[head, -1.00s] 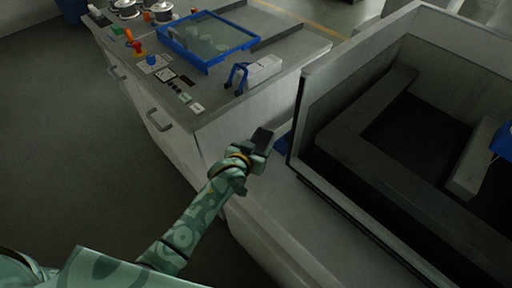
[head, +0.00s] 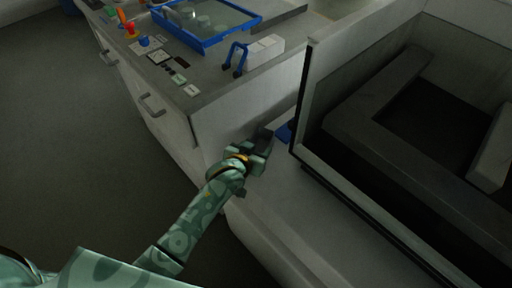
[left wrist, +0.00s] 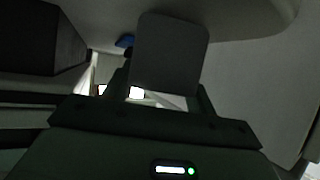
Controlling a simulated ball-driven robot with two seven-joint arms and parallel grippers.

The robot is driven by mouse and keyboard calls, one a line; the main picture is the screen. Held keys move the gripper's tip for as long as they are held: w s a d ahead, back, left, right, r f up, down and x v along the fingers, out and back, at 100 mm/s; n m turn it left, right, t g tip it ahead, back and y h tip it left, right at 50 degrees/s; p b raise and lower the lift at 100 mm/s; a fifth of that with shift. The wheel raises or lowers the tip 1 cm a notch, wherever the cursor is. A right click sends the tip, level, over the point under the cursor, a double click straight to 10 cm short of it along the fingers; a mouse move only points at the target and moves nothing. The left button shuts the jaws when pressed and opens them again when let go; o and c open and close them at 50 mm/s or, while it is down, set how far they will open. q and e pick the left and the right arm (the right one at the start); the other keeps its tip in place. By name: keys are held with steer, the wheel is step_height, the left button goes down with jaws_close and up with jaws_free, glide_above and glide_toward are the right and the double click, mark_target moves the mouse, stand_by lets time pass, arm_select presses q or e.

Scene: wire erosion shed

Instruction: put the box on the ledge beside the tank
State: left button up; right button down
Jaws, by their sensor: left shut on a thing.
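My left gripper (head: 262,158) reaches in from the left in the head view. It is shut on a small dark grey box (head: 261,139), which sticks out past the fingertips, partly hidden by them. In the left wrist view the box (left wrist: 170,52) is a rounded dark slab between the fingers. The ledge (head: 272,217) is a pale grey strip running along the near side of the tank (head: 302,108). The gripper and box show over the ledge's far end, close to the cabinet. I cannot tell whether the box touches the ledge. My right gripper is not in view.
A cabinet (head: 215,125) with a blue-framed tray (head: 205,45), a blue-handled block (head: 263,50) and small parts on top stands beyond the gripper. A blue thing (head: 284,132) lies on the ledge by the tank's corner. The ledge's nearer stretch is clear.

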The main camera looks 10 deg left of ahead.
arm_select(q)
steer(key=shift+f+b, duration=0.3)
steer(key=shift+f, duration=0.25)
steer(key=o, duration=1.2)
